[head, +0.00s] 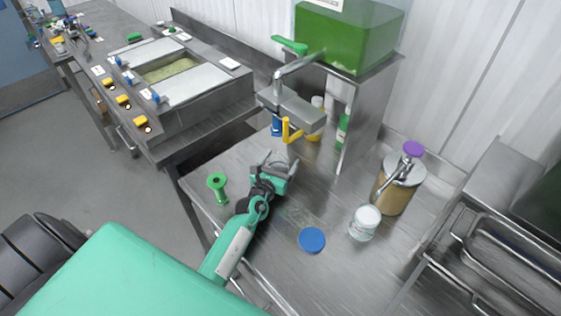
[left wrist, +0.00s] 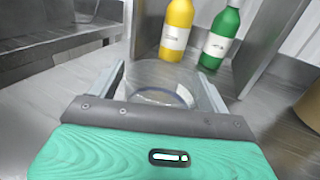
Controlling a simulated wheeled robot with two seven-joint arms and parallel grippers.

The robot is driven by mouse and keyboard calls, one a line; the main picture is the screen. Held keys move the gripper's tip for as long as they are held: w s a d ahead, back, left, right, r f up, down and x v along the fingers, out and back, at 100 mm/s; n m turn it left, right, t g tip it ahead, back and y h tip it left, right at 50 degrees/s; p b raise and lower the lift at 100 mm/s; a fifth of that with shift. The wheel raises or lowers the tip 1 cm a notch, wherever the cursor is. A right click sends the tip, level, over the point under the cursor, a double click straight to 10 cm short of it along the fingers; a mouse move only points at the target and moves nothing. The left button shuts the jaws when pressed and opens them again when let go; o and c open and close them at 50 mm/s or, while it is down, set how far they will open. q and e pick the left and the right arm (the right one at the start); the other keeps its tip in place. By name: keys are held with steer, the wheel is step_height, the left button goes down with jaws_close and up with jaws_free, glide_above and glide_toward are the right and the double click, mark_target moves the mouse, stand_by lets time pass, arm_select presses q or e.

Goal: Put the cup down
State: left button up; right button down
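A clear, see-through cup (left wrist: 162,76) stands between the two fingers of my left gripper (left wrist: 165,82) in the left wrist view, with a finger against each side. In the head view my left gripper (head: 278,163) is low over the steel table, in front of the dispenser with the yellow lever. There the cup is hardly visible between the fingers. I cannot tell whether its base touches the table. My right gripper is not in view.
A green funnel-shaped piece (head: 217,187) is left of my gripper. A blue disc (head: 312,240), a clear jar (head: 364,223) and a purple-topped pump container (head: 398,183) stand to the right. Yellow (left wrist: 176,28) and green (left wrist: 221,36) bottles stand behind the cup.

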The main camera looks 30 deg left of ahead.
arm_select(q)
steer(key=shift+r, duration=0.1)
steer(key=shift+r, duration=0.2)
steer(key=s, duration=0.3)
steer(key=s+b, duration=0.1)
steer(key=s, duration=0.3)
steer(key=s+b, duration=0.1)
steer(key=s, duration=0.2)
steer(key=shift+s+d+f, duration=0.2)
steer(key=shift+s+d, duration=0.15)
steer(key=shift+s, duration=0.05)
steer(key=shift+s+r, duration=0.1)
steer(key=shift+s, duration=0.5)
